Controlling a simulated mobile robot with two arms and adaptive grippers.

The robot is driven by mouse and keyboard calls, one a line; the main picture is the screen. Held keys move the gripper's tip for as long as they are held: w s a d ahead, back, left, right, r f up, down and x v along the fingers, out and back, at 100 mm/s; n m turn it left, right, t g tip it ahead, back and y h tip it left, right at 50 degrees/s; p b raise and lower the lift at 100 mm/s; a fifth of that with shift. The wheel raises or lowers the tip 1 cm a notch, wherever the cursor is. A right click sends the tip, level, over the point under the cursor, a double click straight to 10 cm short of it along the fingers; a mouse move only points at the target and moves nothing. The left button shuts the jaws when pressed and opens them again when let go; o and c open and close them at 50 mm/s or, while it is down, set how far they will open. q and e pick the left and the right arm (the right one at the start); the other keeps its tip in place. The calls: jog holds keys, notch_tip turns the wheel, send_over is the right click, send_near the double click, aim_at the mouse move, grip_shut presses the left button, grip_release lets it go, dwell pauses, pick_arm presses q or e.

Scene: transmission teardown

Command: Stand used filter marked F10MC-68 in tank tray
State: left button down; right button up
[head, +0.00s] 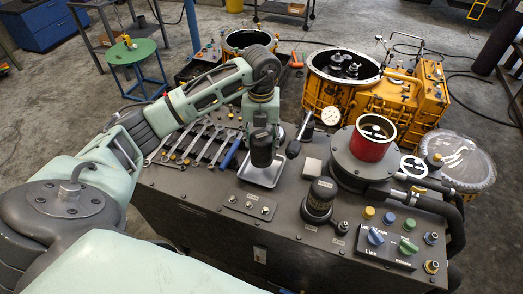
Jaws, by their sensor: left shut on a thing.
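My left gripper (263,128) points down over the small silver tray (272,180) on top of the grey tank. It is shut on a dark cylindrical filter (262,152), which is upright over the tray. No marking can be read on it, and I cannot tell whether its bottom touches the tray floor. The gripper hides part of the filter, and the filter hides the back of the tray. My right gripper is not in view.
A red cylinder (372,144) stands in a round grey housing right of the tray. A black-capped fitting (321,197), a control panel (388,240) and a row of wrenches (200,143) crowd the tank top. Orange transmission housings (378,100) stand behind. A green stool (131,51) is at the back left.

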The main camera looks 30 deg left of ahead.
pick_arm(q)
jog(key=shift+f, duration=0.7)
notch_tip(320, 180, down, 3)
jog(key=shift+d+p, duration=0.15)
jog(key=shift+p, duration=0.55)
jog(key=shift+f, duration=0.25)
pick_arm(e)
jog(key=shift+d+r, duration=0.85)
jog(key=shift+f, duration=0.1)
